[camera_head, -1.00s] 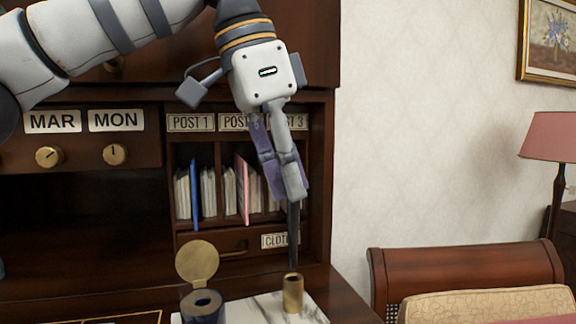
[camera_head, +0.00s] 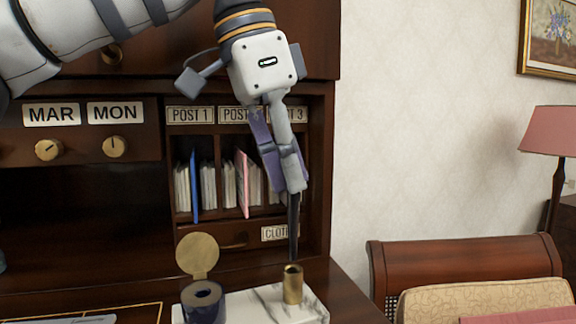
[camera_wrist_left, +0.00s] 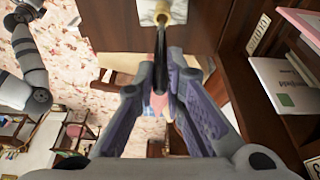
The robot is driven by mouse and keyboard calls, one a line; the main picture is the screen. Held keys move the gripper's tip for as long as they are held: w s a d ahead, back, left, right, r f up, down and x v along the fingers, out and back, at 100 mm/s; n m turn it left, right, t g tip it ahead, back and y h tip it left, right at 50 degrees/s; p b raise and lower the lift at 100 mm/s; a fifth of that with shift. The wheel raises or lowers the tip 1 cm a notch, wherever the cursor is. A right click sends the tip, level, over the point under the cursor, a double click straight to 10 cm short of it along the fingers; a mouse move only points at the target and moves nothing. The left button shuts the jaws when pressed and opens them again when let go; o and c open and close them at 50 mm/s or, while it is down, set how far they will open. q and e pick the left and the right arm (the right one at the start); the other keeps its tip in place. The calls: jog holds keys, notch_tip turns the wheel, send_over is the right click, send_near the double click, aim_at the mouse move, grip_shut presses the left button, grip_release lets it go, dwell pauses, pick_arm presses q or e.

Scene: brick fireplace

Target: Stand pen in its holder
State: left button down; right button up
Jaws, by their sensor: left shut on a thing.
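My left gripper (camera_head: 293,188) is shut on a dark, slender pen (camera_head: 293,228), which hangs upright below the fingertips. The brass tube holder (camera_head: 292,285) stands on a white marble base on the desk. In the head view the pen's lower end is right at or just above the holder's mouth; I cannot tell whether it is inside. In the left wrist view the pen (camera_wrist_left: 160,62) runs from between the fingers (camera_wrist_left: 160,95) toward the round holder opening (camera_wrist_left: 162,14), overlapping it. My right gripper is not in view.
A dark inkwell (camera_head: 204,303) with its brass lid (camera_head: 198,255) open sits left of the holder on the marble base (camera_head: 262,305). Pigeonholes with letters (camera_head: 208,187) stand close behind the gripper. A wooden chair (camera_head: 465,262) is at right.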

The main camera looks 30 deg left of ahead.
aim_at(288, 227)
pick_arm(q)
jog(key=shift+f, duration=2.5)
jog(key=c, duration=1.6)
grip_release()
jog(key=v, duration=1.2)
jog(key=shift+a, duration=0.1)
jog(key=shift+f, duration=0.1)
